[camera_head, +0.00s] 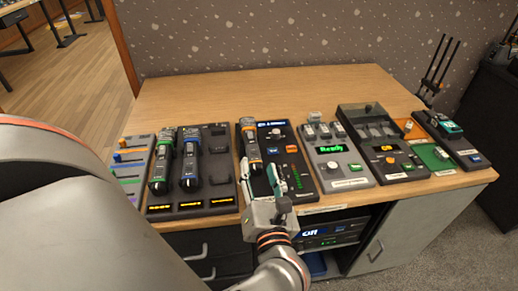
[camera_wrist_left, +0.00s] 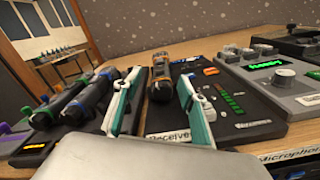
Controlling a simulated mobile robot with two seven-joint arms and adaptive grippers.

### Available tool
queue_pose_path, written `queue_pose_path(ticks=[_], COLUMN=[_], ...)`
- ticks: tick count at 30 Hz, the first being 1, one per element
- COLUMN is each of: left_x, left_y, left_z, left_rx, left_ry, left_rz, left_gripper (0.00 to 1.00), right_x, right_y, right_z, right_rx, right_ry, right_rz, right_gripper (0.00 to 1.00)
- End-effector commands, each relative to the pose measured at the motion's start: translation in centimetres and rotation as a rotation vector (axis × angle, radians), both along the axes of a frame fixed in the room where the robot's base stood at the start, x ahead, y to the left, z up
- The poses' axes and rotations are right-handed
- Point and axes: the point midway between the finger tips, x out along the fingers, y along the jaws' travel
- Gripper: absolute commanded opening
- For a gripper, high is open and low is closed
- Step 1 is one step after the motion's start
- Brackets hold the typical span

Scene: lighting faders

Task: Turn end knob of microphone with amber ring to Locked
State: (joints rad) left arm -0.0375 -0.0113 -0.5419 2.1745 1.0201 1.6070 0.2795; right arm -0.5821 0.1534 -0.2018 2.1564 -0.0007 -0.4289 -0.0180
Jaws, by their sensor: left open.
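The microphone with the amber ring (camera_head: 250,135) is dark and lies on the black receiver panel (camera_head: 305,182). In the left wrist view the microphone (camera_wrist_left: 160,78) shows beyond the fingers, its near end facing the camera. Its end knob's markings are too small to read. My left gripper (camera_head: 262,182) is open, at the near side of the receiver panel, close to the microphone's near end. Its two green-and-white fingers (camera_wrist_left: 158,106) stand either side of the line to the microphone, with nothing between them. My right gripper is not in view.
A grey device reading "Ready" (camera_head: 345,172) stands right. Other control boxes stand further right. The back of the wooden table (camera_head: 250,90) is clear.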

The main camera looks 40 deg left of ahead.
Motion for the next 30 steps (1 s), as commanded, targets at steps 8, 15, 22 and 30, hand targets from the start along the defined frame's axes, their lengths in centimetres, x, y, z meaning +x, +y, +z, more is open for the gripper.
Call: queue_pose_path(ticks=[8, 15, 22, 30], left_x=[0.0, 0.0, 0.0, 0.6], left_y=[0.0, 0.0, 0.0, 0.2], left_z=[5.3, 7.5, 7.6, 7.0], left_rx=[-0.004, 0.000, 0.001, -0.007], left_ry=[-0.004, 0.000, 0.000, -0.011], left_rz=[0.001, 0.000, 0.000, 0.013], left_gripper=[0.42, 0.42, 0.42, 0.42], right_x=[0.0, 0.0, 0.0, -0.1], right_y=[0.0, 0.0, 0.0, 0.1], right_z=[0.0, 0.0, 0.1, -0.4], right_rx=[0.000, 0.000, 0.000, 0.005], right_ry=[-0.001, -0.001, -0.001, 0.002], right_rz=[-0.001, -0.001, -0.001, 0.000], right_gripper=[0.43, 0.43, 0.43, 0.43])
